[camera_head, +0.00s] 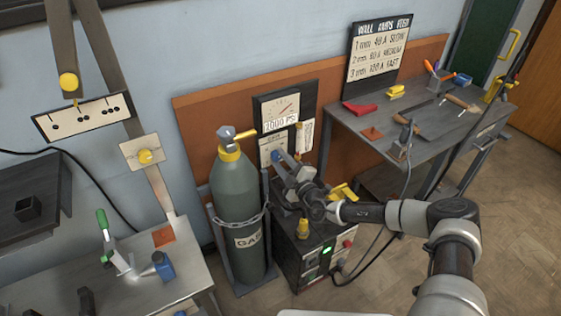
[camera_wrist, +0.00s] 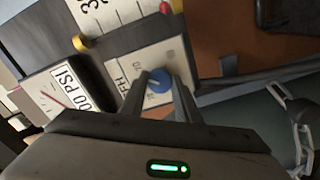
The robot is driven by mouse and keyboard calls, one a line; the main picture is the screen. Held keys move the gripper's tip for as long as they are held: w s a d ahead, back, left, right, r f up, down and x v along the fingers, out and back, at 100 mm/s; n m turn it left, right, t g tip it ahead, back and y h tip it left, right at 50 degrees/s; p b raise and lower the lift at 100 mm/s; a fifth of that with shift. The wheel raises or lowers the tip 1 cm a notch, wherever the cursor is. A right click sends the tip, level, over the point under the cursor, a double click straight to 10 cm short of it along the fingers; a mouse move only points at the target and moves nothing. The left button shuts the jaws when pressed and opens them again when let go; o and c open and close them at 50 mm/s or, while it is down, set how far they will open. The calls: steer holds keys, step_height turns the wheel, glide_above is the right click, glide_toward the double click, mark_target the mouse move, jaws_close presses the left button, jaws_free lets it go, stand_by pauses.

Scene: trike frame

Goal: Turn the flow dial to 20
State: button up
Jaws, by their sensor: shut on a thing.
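The flow dial is a blue round knob (camera_wrist: 159,81) on a pale scale plate (camera_wrist: 140,58), seen in the wrist view. In the head view the plate (camera_head: 272,147) sits below the pressure gauge, and the knob is largely hidden behind my gripper. My gripper (camera_wrist: 164,84) has its two fingers on either side of the blue knob, shut on it. A number on the plate looks like 20, beyond the knob; the knob's exact setting cannot be read. My gripper also shows in the head view (camera_head: 282,158), reaching in from the right.
A green gas cylinder (camera_head: 238,215) with a chain stands left of the dial. The pressure gauge (camera_head: 286,108) marked 2000 PSI is above it. A dark welder box (camera_head: 315,255) stands below my arm. A workbench (camera_head: 470,125) with tools is at right.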

steer(key=shift+m, duration=0.6)
steer(key=o, duration=1)
steer(key=shift+o, duration=0.2)
steer(key=p+v, duration=0.2)
steer(key=v, duration=1.5)
steer(key=shift+s+d, duration=0.2)
steer(key=shift+s, duration=0.05)
